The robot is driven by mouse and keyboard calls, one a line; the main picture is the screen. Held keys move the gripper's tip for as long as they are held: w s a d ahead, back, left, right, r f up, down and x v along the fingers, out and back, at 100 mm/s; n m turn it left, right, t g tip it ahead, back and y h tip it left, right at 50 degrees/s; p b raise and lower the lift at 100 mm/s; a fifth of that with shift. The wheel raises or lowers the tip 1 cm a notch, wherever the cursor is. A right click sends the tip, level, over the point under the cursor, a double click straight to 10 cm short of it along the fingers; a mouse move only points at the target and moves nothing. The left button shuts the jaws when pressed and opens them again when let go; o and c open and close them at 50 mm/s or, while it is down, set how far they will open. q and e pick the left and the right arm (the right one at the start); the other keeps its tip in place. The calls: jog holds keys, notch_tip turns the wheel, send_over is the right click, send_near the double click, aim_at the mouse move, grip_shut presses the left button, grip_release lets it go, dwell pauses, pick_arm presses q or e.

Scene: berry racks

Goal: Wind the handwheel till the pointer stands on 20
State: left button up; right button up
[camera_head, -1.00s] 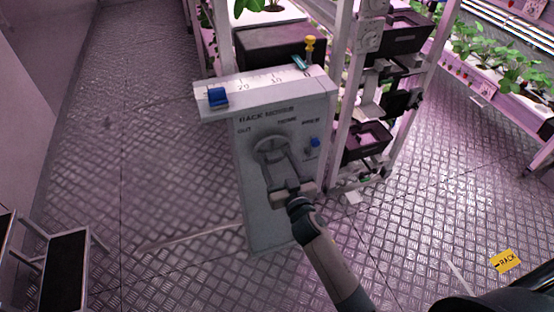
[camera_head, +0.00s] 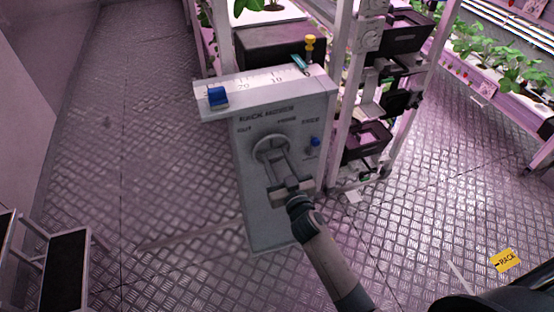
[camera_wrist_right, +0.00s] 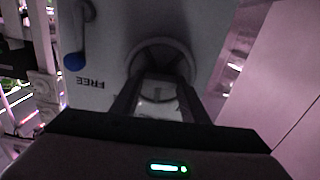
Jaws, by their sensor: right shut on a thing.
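The grey handwheel (camera_head: 257,148) is on the sloping front of a grey cabinet (camera_head: 262,222) marked RACK MOVER. My right gripper (camera_head: 273,158) is shut on the handwheel, which also shows between its fingers in the right wrist view (camera_wrist_right: 160,52). The white scale (camera_head: 260,83) along the cabinet's top reads 20 and 10 from left to right. A teal pointer (camera_head: 300,64) stands to the right of 10, near the scale's right end. A blue block (camera_head: 217,97) sits at the left end. My left gripper is not in view.
A blue-knobbed lever (camera_head: 314,142) is right of the handwheel, by the word FREE. A plant rack with black trays (camera_head: 368,137) stands close behind and right. Steps (camera_head: 66,270) stand lower left. A yellow RACK sign (camera_head: 507,261) lies on the open floor.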

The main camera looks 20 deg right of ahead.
jog(key=shift+n, duration=0.9)
jog(key=n, duration=0.7)
jog(key=shift+p, duration=0.35)
jog(key=n, duration=1.2)
jog(key=shift+f+n, duration=0.1)
jog(key=shift+n, duration=0.2)
jog(key=n+p, duration=0.1)
jog(key=n, duration=0.1)
jog(key=shift+n, duration=1.3)
jog(key=shift+n+p, duration=0.35)
jog(key=shift+n, duration=0.55)
jog(key=n+p, duration=0.1)
jog(key=n, duration=0.3)
jog(key=shift+n, duration=0.3)
jog(key=shift+f+n+p, duration=0.1)
jog(key=shift+n+p, duration=0.2)
jog(key=shift+n, duration=0.1)
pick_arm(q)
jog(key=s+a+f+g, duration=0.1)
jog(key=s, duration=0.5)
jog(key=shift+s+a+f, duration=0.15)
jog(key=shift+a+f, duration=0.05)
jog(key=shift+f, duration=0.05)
